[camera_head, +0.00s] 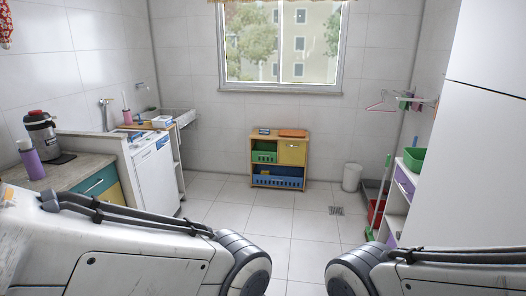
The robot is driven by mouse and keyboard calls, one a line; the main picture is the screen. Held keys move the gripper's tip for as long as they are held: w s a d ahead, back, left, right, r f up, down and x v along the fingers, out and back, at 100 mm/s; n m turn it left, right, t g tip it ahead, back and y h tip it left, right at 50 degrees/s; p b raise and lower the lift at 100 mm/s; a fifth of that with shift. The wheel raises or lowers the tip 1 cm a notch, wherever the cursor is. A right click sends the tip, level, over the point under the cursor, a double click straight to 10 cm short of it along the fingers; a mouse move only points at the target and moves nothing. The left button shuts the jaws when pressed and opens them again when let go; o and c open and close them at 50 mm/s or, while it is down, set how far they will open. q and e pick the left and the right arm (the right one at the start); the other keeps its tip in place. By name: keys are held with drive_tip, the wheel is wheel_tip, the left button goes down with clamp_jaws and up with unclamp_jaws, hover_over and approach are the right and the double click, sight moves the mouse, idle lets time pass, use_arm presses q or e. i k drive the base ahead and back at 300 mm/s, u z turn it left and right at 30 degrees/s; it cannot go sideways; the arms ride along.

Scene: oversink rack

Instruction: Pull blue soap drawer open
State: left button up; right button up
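A white front-standing appliance (156,178) stands at the left, beside the counter. A small blue patch (162,142) shows near the top of its front and looks like a soap drawer. It is too small to tell whether it is shut or slightly out. A wide blue basket-like drawer (278,182) also sits at the bottom of the wooden cabinet by the far wall. My two arms cross the lower left and lower right of the view. Neither gripper shows, and both are well short of these things as far as I see.
The left counter (70,172) has a teal drawer (100,186) and a flask (42,135). A sink (180,117) is beyond. A white bin (351,177) and a shelf (402,192) with a green tub (414,160) stand right. The tiled floor (290,222) is clear in the middle.

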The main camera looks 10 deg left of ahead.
sight(164, 140)
drive_tip(key=u, duration=0.3)
drive_tip(key=i, duration=2)
drive_tip(key=u, duration=0.8)
drive_tip(key=i, duration=2.15)
drive_tip(key=u, duration=0.5)
drive_tip(key=i, duration=0.45)
drive_tip(key=u, duration=0.1)
